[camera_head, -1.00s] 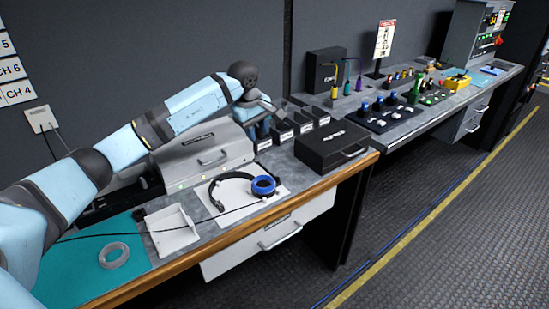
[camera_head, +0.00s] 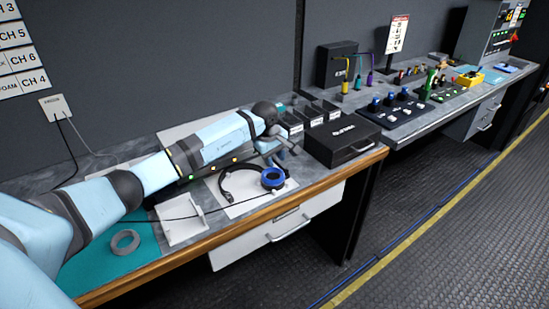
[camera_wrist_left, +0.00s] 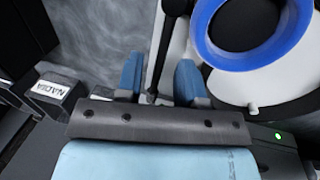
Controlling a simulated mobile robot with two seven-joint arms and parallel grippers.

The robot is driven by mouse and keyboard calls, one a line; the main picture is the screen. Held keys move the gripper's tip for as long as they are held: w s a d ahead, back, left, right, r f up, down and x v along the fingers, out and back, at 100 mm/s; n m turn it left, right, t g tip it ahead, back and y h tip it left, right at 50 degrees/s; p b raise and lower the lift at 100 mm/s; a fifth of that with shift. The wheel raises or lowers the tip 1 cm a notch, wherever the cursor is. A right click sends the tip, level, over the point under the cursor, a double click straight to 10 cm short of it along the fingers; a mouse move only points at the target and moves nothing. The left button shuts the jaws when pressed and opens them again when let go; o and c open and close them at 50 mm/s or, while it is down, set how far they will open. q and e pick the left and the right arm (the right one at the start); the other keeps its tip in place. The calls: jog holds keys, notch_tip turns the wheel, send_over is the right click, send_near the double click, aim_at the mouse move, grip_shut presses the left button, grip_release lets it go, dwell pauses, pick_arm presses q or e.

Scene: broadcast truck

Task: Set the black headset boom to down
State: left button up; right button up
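The black headset (camera_head: 238,190) lies on a white sheet on the bench, with its blue-ringed ear cup (camera_head: 272,178) at the right. My left gripper (camera_head: 280,155) is just behind and above this ear cup in the head view. In the left wrist view, the blue ear cup (camera_wrist_left: 253,30) is at the upper right. There my left gripper's two blue fingers (camera_wrist_left: 160,80) stand apart. A thin black rod (camera_wrist_left: 164,50), which looks like the headset boom, runs between them; I cannot tell whether they touch it. My right gripper is not in view.
A black case (camera_head: 343,140) stands right of the headset, with labelled bins (camera_head: 315,115) behind it. A white tray (camera_head: 182,220) and a grey ring (camera_head: 125,242) on a teal mat (camera_head: 90,270) are at the left. The wooden front edge (camera_head: 190,262) runs below.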

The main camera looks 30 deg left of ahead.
pick_arm(q)
grip_shut()
